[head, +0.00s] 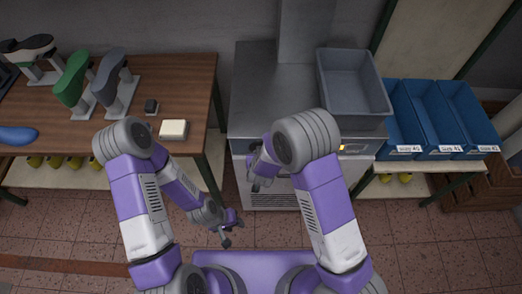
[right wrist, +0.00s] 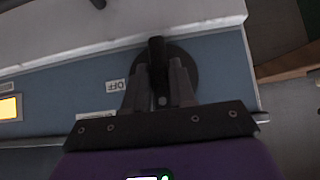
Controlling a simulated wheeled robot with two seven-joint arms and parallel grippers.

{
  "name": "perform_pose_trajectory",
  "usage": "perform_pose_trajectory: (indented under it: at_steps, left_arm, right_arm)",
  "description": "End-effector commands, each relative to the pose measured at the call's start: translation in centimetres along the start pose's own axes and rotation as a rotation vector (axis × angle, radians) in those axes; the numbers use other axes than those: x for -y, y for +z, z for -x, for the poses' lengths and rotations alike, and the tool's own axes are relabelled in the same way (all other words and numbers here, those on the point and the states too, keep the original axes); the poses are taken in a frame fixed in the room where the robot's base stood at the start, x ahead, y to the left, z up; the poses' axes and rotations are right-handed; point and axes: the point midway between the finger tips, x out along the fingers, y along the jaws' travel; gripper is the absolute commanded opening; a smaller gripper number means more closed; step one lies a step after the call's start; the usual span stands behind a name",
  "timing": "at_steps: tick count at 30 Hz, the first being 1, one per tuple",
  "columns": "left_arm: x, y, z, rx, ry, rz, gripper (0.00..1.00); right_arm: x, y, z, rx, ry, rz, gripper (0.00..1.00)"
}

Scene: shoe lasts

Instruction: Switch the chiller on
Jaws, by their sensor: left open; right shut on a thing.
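The chiller (head: 262,102) is the grey metal cabinet in the middle of the head view. Its front panel (right wrist: 60,85) is blue-grey in the right wrist view. A black round knob (right wrist: 185,62) with a raised bar sits on this panel, beside a small white "OFF" label (right wrist: 115,86). My right gripper (right wrist: 162,75) is shut on the knob's bar; the fingers hide part of the knob. An orange lit display (right wrist: 10,108) is at the left; its text is unreadable. My left gripper (head: 229,229) is open and empty, low in front of the chiller, touching nothing.
A grey bin (head: 350,85) stands on the chiller top. Blue bins (head: 432,115) are on a rack at right. A wooden table (head: 185,85) at left holds a green shoe last (head: 72,80), other lasts and a pale block (head: 173,129). The tiled floor in front is clear.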

Motion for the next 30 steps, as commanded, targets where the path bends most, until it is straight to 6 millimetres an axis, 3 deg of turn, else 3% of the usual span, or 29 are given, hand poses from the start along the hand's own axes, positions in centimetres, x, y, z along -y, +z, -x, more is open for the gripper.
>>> perform_pose_trajectory:
  at_steps: [16,17,21,30]
  left_arm:
    - [-0.16,0.03,0.43,0.0,0.0,0.0,0.43]
    - [-0.16,0.03,0.43,0.0,0.0,0.0,0.43]
    - [-0.16,0.03,0.44,0.0,0.0,0.0,0.43]
    - [-0.19,0.03,0.5,0.0,0.0,0.0,0.43]
  right_arm:
    - [0.06,0.13,-0.07,0.002,0.018,0.02,0.0]
    - [0.06,0.14,-0.07,0.002,0.018,0.02,0.27]
    - [0.05,0.13,-0.06,0.002,0.018,0.019,0.46]
    - [0.07,0.05,0.21,0.001,0.017,0.018,0.46]
